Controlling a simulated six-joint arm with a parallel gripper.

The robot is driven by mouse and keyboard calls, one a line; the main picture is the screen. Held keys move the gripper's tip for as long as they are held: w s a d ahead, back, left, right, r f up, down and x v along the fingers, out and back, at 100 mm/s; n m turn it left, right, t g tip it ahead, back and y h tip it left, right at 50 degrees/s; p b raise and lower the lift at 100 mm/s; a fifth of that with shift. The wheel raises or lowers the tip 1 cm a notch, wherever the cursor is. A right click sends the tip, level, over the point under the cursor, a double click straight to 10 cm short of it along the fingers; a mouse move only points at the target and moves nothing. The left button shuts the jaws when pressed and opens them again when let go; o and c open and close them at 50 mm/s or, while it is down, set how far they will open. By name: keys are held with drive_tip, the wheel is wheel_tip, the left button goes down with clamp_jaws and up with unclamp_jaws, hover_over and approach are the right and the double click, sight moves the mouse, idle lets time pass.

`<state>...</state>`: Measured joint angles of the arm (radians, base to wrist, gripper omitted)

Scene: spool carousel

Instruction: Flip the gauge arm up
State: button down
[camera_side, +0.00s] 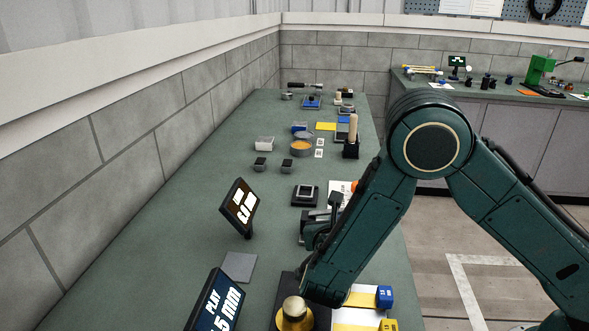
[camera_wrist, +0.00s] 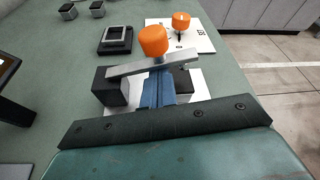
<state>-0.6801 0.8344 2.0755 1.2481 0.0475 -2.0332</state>
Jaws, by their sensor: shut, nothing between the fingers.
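The gauge arm (camera_wrist: 140,66) is a grey bar with a large orange knob (camera_wrist: 153,41), seen in the wrist view. It runs slantwise from a dark block (camera_wrist: 107,90) at left to the knob side at right. My gripper (camera_wrist: 160,77) is shut and empty, its blue fingers together. The fingertips come up to the bar just below the knob; the bar covers their ends, so I cannot tell whether they touch. In the side view my own forearm hides most of the gauge.
A second orange knob (camera_wrist: 181,20) stands on a white printed card behind the gauge. A black square device (camera_wrist: 116,39) sits to the left. In the side view, a tilted display (camera_side: 240,207) stands left of my wrist, with a brass-coloured cylinder (camera_side: 294,312) in front.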

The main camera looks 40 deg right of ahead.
drive_tip(key=shift+r, duration=0.35)
drive_tip(key=shift+w+a+r, duration=0.15)
drive_tip(key=shift+a+r, duration=0.05)
drive_tip(key=shift+r, duration=0.35)
drive_tip(key=shift+w+a+r, duration=0.15)
drive_tip(key=shift+r, duration=0.35)
drive_tip(key=shift+w+a+r, duration=0.35)
drive_tip(key=shift+w+r, duration=0.05)
drive_tip(key=shift+r, duration=0.15)
drive_tip(key=shift+w+a+r, duration=0.35)
drive_tip(key=shift+r, duration=0.15)
drive_tip(key=w+a+n, duration=0.1)
drive_tip(key=w+a+r+n+g+h, duration=0.1)
drive_tip(key=shift+w+a+n, duration=0.1)
drive_tip(key=shift+a+n, duration=0.05)
drive_tip(key=shift+n, duration=0.15)
drive_tip(key=shift+w+a, duration=0.1)
drive_tip(key=shift+a, duration=0.05)
